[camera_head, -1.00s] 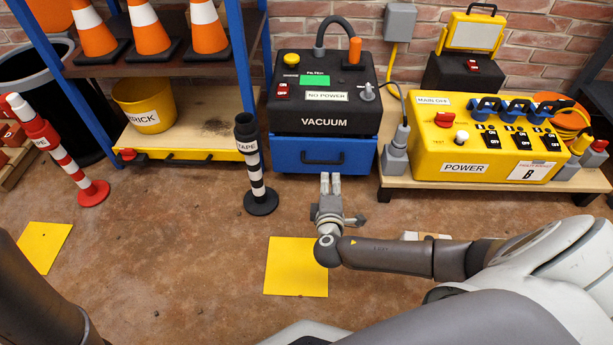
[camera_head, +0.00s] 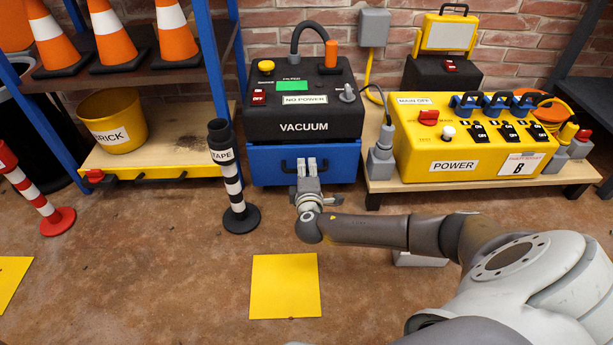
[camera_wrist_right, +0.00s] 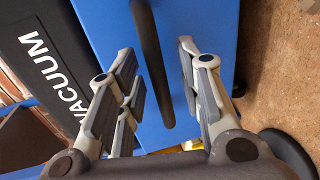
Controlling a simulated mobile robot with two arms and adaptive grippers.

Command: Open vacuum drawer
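The black vacuum (camera_head: 303,108) labelled VACUUM stands against the brick wall in the head view. Its blue drawer (camera_head: 343,172) is below the black body and looks shut. My right gripper (camera_head: 307,166) is in front of the drawer, its fingers pointing at the dark handle and covering part of it. In the right wrist view the drawer front (camera_wrist_right: 205,22) is close, and the dark handle bar (camera_wrist_right: 151,55) runs between the two parted fingers. There is a gap on each side of the bar, so the gripper is open and not clamped. My left gripper is out of view.
A black-and-white TAPE post (camera_head: 232,180) stands left of the drawer. The yellow POWER box (camera_head: 450,150) sits on a low wooden platform to the right. A shelf with cones (camera_head: 176,35) is at left. Open floor with a yellow square (camera_head: 285,287) lies in front.

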